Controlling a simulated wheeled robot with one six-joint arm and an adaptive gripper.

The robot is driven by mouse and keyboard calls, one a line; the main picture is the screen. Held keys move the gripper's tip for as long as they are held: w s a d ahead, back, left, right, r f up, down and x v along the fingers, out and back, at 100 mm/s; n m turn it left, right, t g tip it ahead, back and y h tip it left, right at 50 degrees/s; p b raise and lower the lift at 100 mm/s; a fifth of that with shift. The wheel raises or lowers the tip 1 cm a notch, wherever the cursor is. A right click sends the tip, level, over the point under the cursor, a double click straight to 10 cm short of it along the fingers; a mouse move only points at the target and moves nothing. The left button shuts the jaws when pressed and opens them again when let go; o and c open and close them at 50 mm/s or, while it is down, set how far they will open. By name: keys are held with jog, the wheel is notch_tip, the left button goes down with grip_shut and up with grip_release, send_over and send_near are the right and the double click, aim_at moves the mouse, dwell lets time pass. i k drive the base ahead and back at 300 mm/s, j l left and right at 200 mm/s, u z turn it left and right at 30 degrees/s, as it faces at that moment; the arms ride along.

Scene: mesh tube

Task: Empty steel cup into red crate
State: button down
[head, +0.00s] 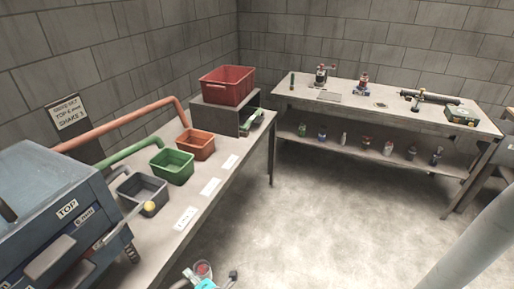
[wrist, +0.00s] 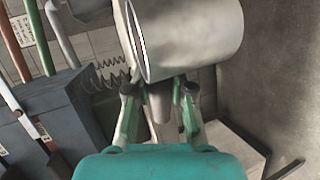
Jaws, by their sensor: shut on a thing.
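The steel cup (wrist: 190,40) fills the top of the wrist view, a shiny cylinder lying across the picture. My gripper (wrist: 160,95) is shut on a part between its fingers that looks like the cup's handle. In the head view my teal gripper (head: 210,282) is at the bottom edge, with the cup (head: 203,267) just beyond it; something red shows inside its mouth. The red crate (head: 228,86) stands on a grey box at the far end of the left bench, well away from the cup. Its inside is only partly visible.
A blue sieve machine (head: 50,215) stands at left. The floor between the benches is clear.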

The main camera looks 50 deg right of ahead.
aim_at(226, 85)
jog(key=i+l+z, duration=0.15)
jog(key=l, duration=0.25)
jog(key=i+l+z, duration=0.1)
jog(key=l, duration=0.25)
jog(key=i+l+z, duration=0.15)
jog(key=l, duration=0.2)
jog(key=i+l, duration=0.2)
jog(key=l, duration=0.2)
jog(key=i+l, duration=0.2)
jog(key=l, duration=0.2)
jog(key=i+l, duration=0.25)
jog(key=l, duration=0.15)
jog(key=i+l+z, duration=0.1)
jog(key=l, duration=0.3)
jog(key=i+l, duration=0.3)
jog(key=l, duration=0.1)
